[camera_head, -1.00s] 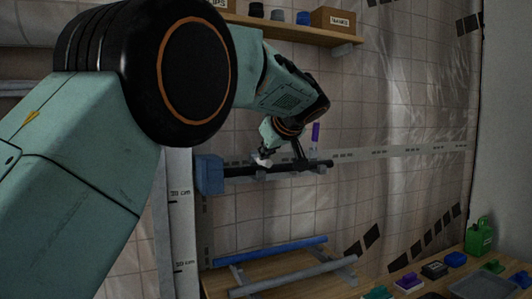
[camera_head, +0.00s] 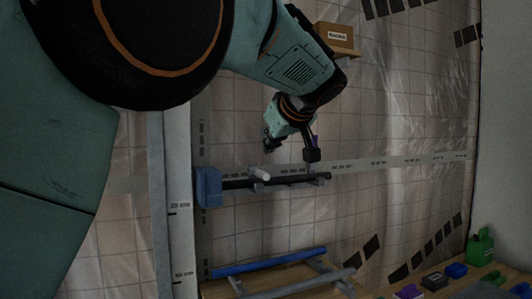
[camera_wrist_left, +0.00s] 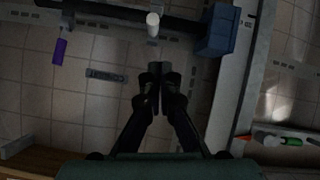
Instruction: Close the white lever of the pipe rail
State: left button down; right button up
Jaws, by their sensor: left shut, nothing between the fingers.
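The white lever (camera_head: 262,174) sits on the dark pipe rail (camera_head: 290,182) near its left part, close to the blue block (camera_head: 208,188). It looks short and sticks out from the rail; in the left wrist view (camera_wrist_left: 152,22) it shows nearly end-on. My left gripper (camera_head: 270,146) is just above the lever, apart from it. In the left wrist view its fingers (camera_wrist_left: 155,72) are shut and empty, pointing toward the lever and rail. A purple piece (camera_wrist_left: 59,51) shows at left there. My right gripper is not in view.
A shelf with a box (camera_head: 334,36) is above right. Several small coloured objects and a green container (camera_head: 480,248) stand at lower right. The wall right of the rail is clear.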

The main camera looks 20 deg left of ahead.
pick_arm(q)
jog(key=w+d+f+m+t+h, duration=0.3)
jog(key=d+f+m+h, duration=0.2)
jog(key=d+f+m, duration=0.3)
jog(key=s+f+m+g+h, duration=0.1)
jog(key=s+f+m+h, duration=0.15)
jog(key=f, duration=1.15)
jog(key=s+f+m+g+h, duration=0.15)
jog(key=s+f, duration=0.25)
jog(key=f, duration=1)
jog(key=s+a+f+g, duration=0.2)
jog(key=s+f, duration=0.7)
jog(key=s+a+f+g, duration=0.1)
jog(key=s+a+f, duration=0.1)
jog(key=s+f, duration=0.75)
jog(key=s+f+g, duration=0.3)
jog(key=s+f, duration=0.1)
jog(key=s, duration=0.7)
jog(key=s+a+f+n+g+y, duration=0.1)
jog(key=s+f+g, duration=0.2)
jog(key=s, duration=0.9)
jog(key=shift+s+a+f, duration=0.15)
jog(key=shift+a+f, duration=0.1)
jog(key=shift+f, duration=0.5)
